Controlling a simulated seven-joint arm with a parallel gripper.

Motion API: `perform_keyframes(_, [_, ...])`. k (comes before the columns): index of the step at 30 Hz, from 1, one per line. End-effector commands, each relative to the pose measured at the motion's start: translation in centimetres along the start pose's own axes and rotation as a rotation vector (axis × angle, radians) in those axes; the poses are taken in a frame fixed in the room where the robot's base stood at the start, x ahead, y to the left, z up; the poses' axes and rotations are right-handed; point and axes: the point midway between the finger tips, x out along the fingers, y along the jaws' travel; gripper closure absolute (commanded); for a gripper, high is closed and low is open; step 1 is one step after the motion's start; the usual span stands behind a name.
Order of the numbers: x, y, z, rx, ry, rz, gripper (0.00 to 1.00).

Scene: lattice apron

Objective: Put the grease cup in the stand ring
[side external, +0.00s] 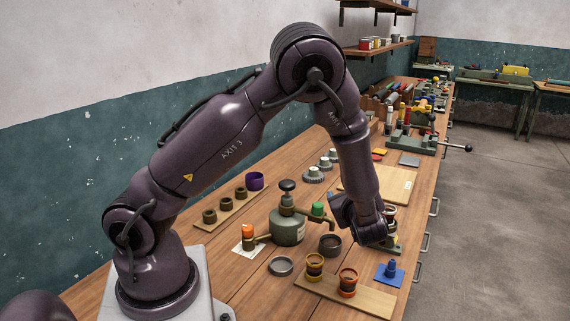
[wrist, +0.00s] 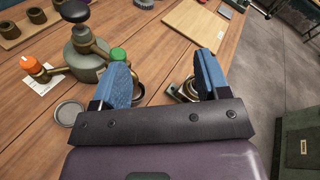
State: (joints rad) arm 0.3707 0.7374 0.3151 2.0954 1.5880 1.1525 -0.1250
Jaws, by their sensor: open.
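My gripper (side external: 372,236) is open and points down at the right side of the bench. The wrist view shows its two blue fingers (wrist: 165,78) spread apart with nothing clasped. A small round metallic piece on an olive base (side external: 393,246) stands just beyond the gripper; in the wrist view this piece (wrist: 184,92) is partly hidden by the right finger. I cannot tell whether it is the stand ring. Two banded cups, one amber (side external: 314,266) and one red-orange (side external: 348,283), stand on a wooden board (side external: 373,301). I cannot tell which item is the grease cup.
A grey-green pot (side external: 287,229) with a black knob and side arms stands left of my gripper. A dark cup (side external: 330,244), a shallow dish (side external: 281,266) and a blue piece (side external: 389,272) are nearby. A bare wooden panel (side external: 385,184) lies behind.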

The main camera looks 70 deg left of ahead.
Motion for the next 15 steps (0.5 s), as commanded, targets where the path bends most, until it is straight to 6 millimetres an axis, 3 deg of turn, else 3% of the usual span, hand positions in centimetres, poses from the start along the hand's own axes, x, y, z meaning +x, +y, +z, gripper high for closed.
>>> perform_keyframes(1, [-0.4, 0.6, 2.2, -0.108, 0.029, 0.097, 0.31])
perform_keyframes(6, [-3.1, 3.6, 7.2, -0.439, 0.159, 0.408, 0.31])
perform_keyframes(15, [-10.9, 7.1, 12.9, -1.004, 0.498, 0.832, 0.31])
